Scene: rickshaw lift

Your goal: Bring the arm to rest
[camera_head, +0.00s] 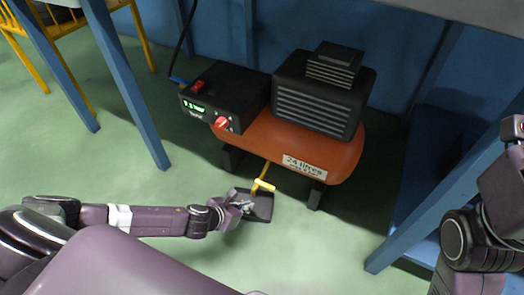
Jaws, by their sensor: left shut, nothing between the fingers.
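My left arm (150,219) comes in from the left and stretches low across the floor. A yellow handle or valve (264,186) stands above the tray, just right of and above the gripper. I cannot tell whether the gripper touches the tray. My right arm (475,235) is folded up at the right edge, and its gripper (512,128) is partly cut off by the frame edge; its jaw state is unclear.
An orange air compressor (345,155) with a black motor and a control box (222,98) with a red knob stands in front. Blue posts (125,80) and (440,190) stand either side, under a grey top (450,12).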

